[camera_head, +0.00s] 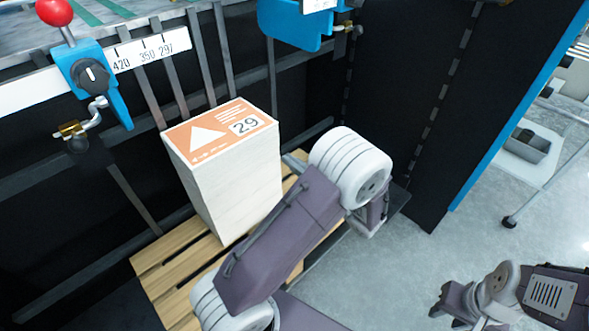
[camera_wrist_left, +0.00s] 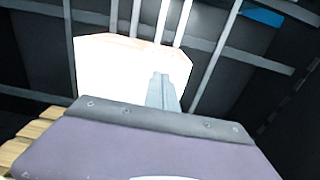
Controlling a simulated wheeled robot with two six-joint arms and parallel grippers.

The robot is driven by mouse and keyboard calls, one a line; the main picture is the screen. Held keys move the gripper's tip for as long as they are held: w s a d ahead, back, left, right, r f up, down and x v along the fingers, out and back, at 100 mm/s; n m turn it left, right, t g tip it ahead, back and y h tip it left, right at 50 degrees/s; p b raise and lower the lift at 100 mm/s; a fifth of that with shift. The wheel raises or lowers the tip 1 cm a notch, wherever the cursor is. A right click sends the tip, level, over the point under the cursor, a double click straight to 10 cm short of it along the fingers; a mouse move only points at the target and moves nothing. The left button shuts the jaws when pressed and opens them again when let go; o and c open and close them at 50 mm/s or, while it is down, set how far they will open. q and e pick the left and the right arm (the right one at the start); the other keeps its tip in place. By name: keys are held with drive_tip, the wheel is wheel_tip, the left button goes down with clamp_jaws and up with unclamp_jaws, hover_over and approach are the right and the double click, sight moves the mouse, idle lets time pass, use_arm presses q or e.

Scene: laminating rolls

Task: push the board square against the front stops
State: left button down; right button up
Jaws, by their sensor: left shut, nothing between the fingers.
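The board is a tall pale stack (camera_head: 230,185) with an orange printed top marked 29. It stands upright on a wooden pallet (camera_head: 165,262). The front stops look like the dark upright bars (camera_head: 204,62) behind the stack; any gap at its far side is hidden. My left gripper (camera_head: 291,160) is mostly hidden behind its white wrist joint, its grey tip close to the stack's right side. In the left wrist view its shut fingers (camera_wrist_left: 161,78) overlap the overexposed stack (camera_wrist_left: 105,72); contact cannot be told. My right gripper (camera_head: 442,305) is low at the right, away from the stack, its jaws unclear.
A blue bracket (camera_head: 92,80) with a red knob and a size scale (camera_head: 152,50) sit above the stack at the left. Another blue part (camera_head: 290,25) hangs at the top. A dark panel (camera_head: 425,110) stands right of my left arm. Grey floor (camera_head: 400,265) is open at lower right.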

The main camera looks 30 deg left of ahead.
sight(256, 135)
use_arm(q)
drive_tip(key=b+x, duration=0.1)
drive_tip(key=x, duration=0.9)
drive_tip(key=shift+a+r, duration=0.1)
drive_tip(key=shift+a, duration=0.3)
drive_tip(key=shift+w+a, duration=0.2)
drive_tip(key=shift+a, duration=0.45)
drive_tip(key=shift+a, duration=0.15)
drive_tip(key=p+v, duration=0.1)
drive_tip(key=v, duration=0.6)
drive_tip(key=shift+w, duration=0.1)
